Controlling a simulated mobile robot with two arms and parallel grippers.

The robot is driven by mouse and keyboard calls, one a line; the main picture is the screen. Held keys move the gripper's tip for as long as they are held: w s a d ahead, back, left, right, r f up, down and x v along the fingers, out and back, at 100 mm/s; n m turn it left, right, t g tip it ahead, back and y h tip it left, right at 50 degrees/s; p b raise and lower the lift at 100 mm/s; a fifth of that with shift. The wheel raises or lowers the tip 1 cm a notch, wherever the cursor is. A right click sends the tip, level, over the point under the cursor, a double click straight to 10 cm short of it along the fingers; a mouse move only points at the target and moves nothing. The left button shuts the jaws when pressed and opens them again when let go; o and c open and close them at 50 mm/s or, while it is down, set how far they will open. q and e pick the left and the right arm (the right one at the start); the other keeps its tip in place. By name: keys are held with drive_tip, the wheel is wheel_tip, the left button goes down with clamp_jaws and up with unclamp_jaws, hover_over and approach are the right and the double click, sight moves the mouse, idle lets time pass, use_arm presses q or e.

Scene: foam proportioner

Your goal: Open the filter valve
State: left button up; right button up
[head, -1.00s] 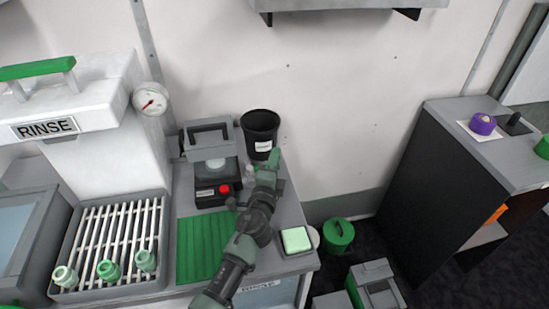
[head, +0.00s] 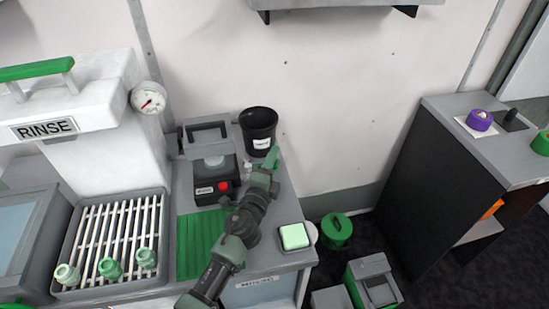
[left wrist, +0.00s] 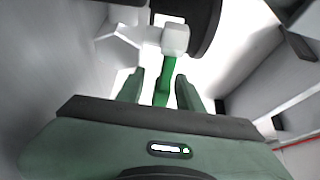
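My left gripper (head: 267,168) reaches over the counter beside the black bucket. In the left wrist view, my left gripper's two fingers (left wrist: 160,92) stand apart around a narrow green bar (left wrist: 165,78). A white block (left wrist: 175,40) sits at the bar's far end. The bar looks like a valve lever, but I cannot tell for certain that it is the filter valve. A gap shows on the bar's left; its right side is close to the other finger. In the head view my gripper and arm hide this spot. My right gripper is in neither view.
A black bucket (head: 258,128) and a dark device with a red button (head: 213,182) stand close to my left gripper. A green-topped block (head: 294,237) lies near the counter's right edge. A rack with several green fittings (head: 110,269) is at left. A dark cabinet (head: 440,170) stands right.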

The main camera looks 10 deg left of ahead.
use_arm(q)
drive_tip(key=s, duration=0.4)
drive_tip(key=s+a, duration=0.1)
drive_tip(key=s, duration=0.2)
